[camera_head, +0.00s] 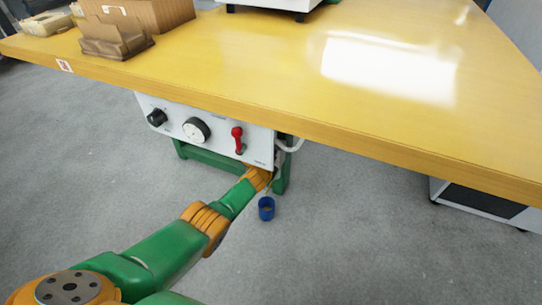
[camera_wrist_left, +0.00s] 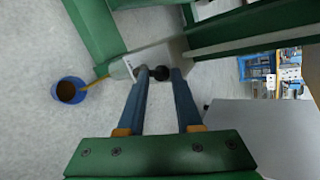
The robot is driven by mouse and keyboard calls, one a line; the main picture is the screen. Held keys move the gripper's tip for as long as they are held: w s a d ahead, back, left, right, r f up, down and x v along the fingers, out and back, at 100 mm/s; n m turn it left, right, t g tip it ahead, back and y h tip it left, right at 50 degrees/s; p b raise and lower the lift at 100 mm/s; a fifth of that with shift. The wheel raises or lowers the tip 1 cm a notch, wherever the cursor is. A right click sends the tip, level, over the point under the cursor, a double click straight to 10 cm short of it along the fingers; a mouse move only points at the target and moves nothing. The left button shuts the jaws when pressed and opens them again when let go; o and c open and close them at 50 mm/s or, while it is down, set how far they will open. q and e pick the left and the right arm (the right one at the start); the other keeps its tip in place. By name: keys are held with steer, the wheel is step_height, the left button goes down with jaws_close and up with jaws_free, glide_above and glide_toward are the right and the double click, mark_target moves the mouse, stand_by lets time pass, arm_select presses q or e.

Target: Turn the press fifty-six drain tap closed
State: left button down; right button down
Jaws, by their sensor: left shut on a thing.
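The white press panel (camera_head: 207,133) hangs under the table edge. In the left wrist view, my left gripper (camera_wrist_left: 159,75) is shut on a small dark rounded piece (camera_wrist_left: 160,72), apparently the drain tap's handle, beside a pale plate (camera_wrist_left: 145,60). A thin yellowish spout or stream (camera_wrist_left: 97,83) runs from near the plate toward a blue cup (camera_wrist_left: 68,90) with brown contents. The cup also shows on the floor in the head view (camera_head: 266,208). There, my left arm reaches to the panel's lower right corner, and its fingertips are hidden. My right gripper is not in view.
The panel carries a black knob (camera_head: 157,117), a round gauge (camera_head: 196,130) and a red lever (camera_head: 238,140). A green frame (camera_head: 212,158) stands below. The yellow tabletop (camera_head: 250,60) overhangs all this. Open grey floor (camera_head: 370,230) lies right of the cup.

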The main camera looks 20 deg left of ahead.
arm_select(q)
steer(key=shift+d+r+h, duration=0.1)
steer(key=shift+d+h, duration=0.15)
steer(key=shift+h, duration=0.25)
steer(key=shift+n, duration=0.3)
stand_by(0.9)
steer(key=c, duration=0.9)
jaws_free()
steer(key=o, duration=0.3)
steer(key=shift+w, duration=0.15)
steer(key=shift+o, duration=0.2)
steer(key=shift+f, duration=0.3)
